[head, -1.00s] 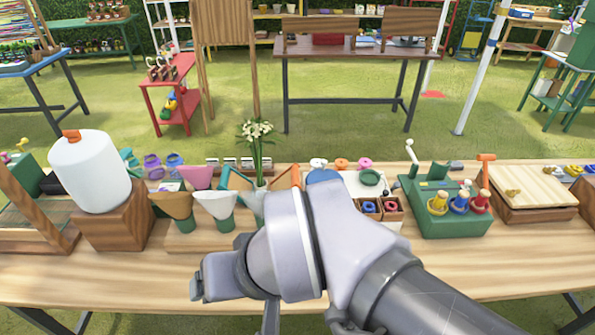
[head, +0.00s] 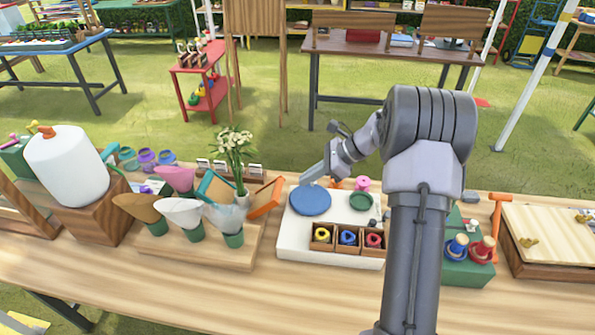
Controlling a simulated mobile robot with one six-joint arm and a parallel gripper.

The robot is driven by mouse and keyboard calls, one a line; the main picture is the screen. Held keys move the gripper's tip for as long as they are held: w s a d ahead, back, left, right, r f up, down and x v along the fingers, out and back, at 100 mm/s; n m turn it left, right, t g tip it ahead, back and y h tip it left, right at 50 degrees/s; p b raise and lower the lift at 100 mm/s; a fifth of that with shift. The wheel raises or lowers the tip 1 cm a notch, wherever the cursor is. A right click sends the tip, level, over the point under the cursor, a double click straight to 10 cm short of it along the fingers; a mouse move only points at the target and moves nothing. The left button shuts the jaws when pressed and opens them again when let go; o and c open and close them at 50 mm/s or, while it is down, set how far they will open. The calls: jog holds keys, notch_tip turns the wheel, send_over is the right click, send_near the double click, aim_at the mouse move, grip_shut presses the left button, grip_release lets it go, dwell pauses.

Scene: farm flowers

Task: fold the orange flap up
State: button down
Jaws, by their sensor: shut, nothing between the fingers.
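The orange flap (head: 265,198) is a framed panel right of the white flowers (head: 231,148), on the wooden table. It leans outward to the right. A teal-edged flap (head: 215,188) leans left on the other side of the flowers. My gripper (head: 313,173) is shut and empty, a little right of the orange flap and apart from it, above the back of the white board. My arm comes in from the lower right; the hinge of the orange flap is too small to make out.
A white board (head: 290,245) with a blue disc (head: 310,200) and a box of coloured rings (head: 348,239) is right of the flap. Paper cones (head: 183,213) stand left of it. A green block (head: 468,272) sits beyond my arm. The table's front is clear.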

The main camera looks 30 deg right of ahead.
aim_at(291, 201)
jog(key=d, duration=0.1)
jog(key=d+f, duration=0.1)
jog(key=f+m, duration=0.1)
jog(key=shift+w+d+f, duration=0.25)
jog(key=shift+d, duration=0.15)
jog(key=shift+a, duration=0.1)
jog(key=b+x, duration=0.3)
jog(key=x, duration=0.7)
jog(key=shift+w, duration=0.1)
jog(key=shift+r, duration=0.1)
